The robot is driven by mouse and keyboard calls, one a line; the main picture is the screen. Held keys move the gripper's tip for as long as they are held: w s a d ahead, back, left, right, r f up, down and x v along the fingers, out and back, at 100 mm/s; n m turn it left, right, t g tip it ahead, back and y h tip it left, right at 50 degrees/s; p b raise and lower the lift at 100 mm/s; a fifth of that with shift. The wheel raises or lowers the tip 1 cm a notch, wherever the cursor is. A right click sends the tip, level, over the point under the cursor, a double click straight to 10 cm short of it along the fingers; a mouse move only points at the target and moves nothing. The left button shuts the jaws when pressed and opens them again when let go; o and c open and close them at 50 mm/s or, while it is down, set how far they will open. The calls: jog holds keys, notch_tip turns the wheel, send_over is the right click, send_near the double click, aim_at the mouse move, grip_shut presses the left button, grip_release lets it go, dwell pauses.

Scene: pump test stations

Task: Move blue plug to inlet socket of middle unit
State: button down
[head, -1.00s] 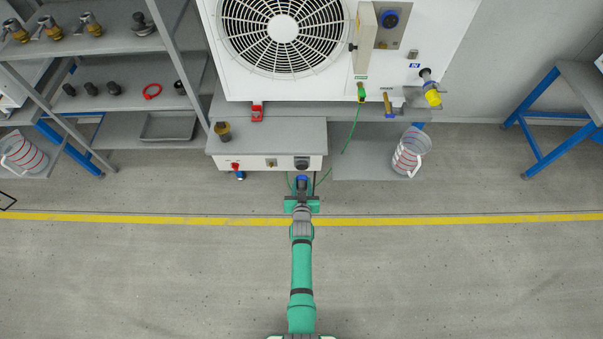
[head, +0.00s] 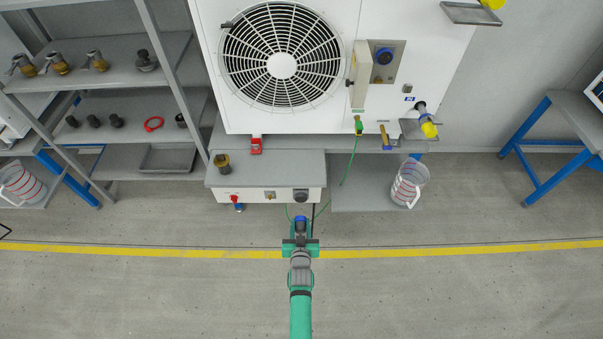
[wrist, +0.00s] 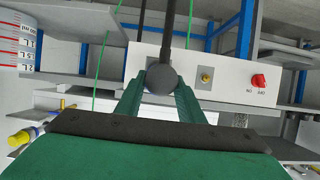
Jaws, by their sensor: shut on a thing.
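My gripper (head: 300,232) is low in the middle of the head view, in front of the grey control box (head: 265,170). It is shut on the blue plug (head: 300,219), of which a small blue part shows between the fingers. In the wrist view the green fingers (wrist: 160,92) close on a dark round end (wrist: 160,79) with a black cable rising from it. The white fan unit (head: 240,112) stands behind the box. A blue-ringed round fitting (head: 384,56) is on its panel. A yellow-ended fitting (head: 428,129) sticks out below its blue IN label (head: 408,98).
The box front has a red knob (head: 234,198) and a dark round fitting (head: 301,196). A green cable (head: 350,165) hangs beside it. A striped jug (head: 408,185) stands on the low shelf at right. Shelves with fittings are at left. The floor in front is clear.

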jog(key=s+r, duration=0.7)
jog(key=s, duration=0.1)
jog(key=shift+s, duration=0.25)
jog(key=shift+d, duration=0.1)
